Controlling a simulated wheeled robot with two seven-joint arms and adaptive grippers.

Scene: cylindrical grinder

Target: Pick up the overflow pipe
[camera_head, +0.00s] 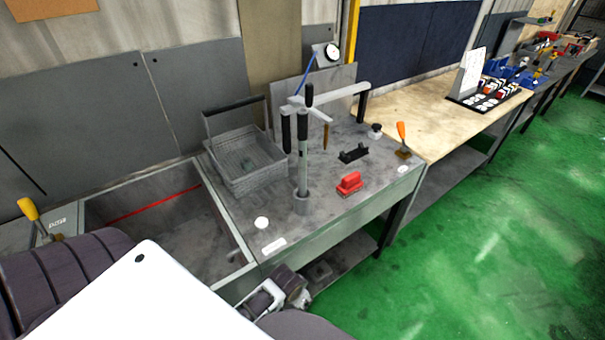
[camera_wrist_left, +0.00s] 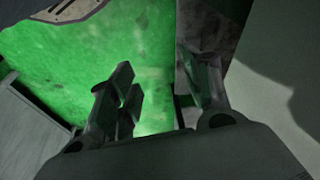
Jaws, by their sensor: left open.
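A grey upright pipe (camera_head: 303,165) with a dark band near its top, which looks like the overflow pipe, stands in a round grey base on the grey worktop. A light-grey frame with black-handled arms (camera_head: 325,105) stands close behind it and overlaps its top. My left gripper (camera_wrist_left: 158,85) is open and empty in the left wrist view, with its two fingers apart above green floor. The pipe does not show in that view. Part of an arm of mine shows at the bottom of the head view, below the worktop's front edge; its fingers cannot be made out there.
A wire basket (camera_head: 243,160) stands left of the pipe, beside an open sink (camera_head: 165,235). A wooden bench (camera_head: 425,115) extends right. Green floor (camera_head: 470,250) is clear.

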